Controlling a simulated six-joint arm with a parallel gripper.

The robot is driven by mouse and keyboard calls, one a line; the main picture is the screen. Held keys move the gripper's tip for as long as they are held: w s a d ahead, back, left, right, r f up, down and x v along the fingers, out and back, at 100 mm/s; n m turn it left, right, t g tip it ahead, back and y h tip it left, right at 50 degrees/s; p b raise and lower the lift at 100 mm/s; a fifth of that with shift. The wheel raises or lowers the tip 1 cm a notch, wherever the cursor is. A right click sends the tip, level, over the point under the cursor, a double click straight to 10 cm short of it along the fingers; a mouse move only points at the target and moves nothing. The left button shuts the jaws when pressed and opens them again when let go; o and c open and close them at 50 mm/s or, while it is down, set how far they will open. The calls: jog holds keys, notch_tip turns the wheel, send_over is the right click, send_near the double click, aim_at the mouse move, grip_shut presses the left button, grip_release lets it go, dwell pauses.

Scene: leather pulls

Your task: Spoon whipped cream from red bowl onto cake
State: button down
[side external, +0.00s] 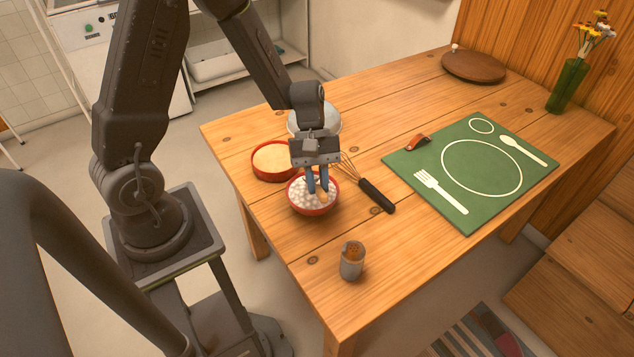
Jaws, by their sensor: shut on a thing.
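A red bowl (297,206) filled with lumpy white cream stands on the wooden table near its left edge. My gripper (318,188) points down over this bowl, with its blue fingertips at the cream. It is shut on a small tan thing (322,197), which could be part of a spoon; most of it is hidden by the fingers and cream. Behind the bowl to the left, a round red dish (257,172) holds a smooth, pale tan filling, which may be the cake.
A whisk with a black handle (376,195) lies close right of the bowl. A pale bowl (297,122) stands behind my gripper. A shaker (351,261) stands in front. A green placemat (430,165) with a leather pull (417,142) lies right. A wooden board (473,67) and vase (567,87) are farther back.

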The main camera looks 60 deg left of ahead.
jog(key=w+a+m+y, duration=0.2)
jog(key=a+m+y, duration=0.2)
jog(key=a, duration=0.6)
jog(key=s+t+h, duration=0.1)
jog(key=s+a+r, duration=0.1)
jog(key=s, duration=0.1)
jog(key=s+a+m+t+h, duration=0.1)
jog(key=shift+s+a+r+t+h, duration=0.15)
jog(key=shift+s+r+t+h, duration=0.15)
jog(key=shift+s+r, duration=0.05)
jog(key=shift+s+a+m+t+h, duration=0.15)
jog(key=shift+s+a+t+h, duration=0.2)
jog(key=shift+a+t+h, duration=0.15)
jog(key=shift+s+a+m+t+h, duration=0.15)
jog(key=shift+s+a+t+h, duration=0.2)
jog(key=shift+a, duration=0.25)
jog(key=shift+f, duration=0.1)
jog(key=shift+s+a+f+t+h, duration=0.1)
jog(key=shift+s+a+t+h, duration=0.55)
jog(key=shift+h, duration=0.4)
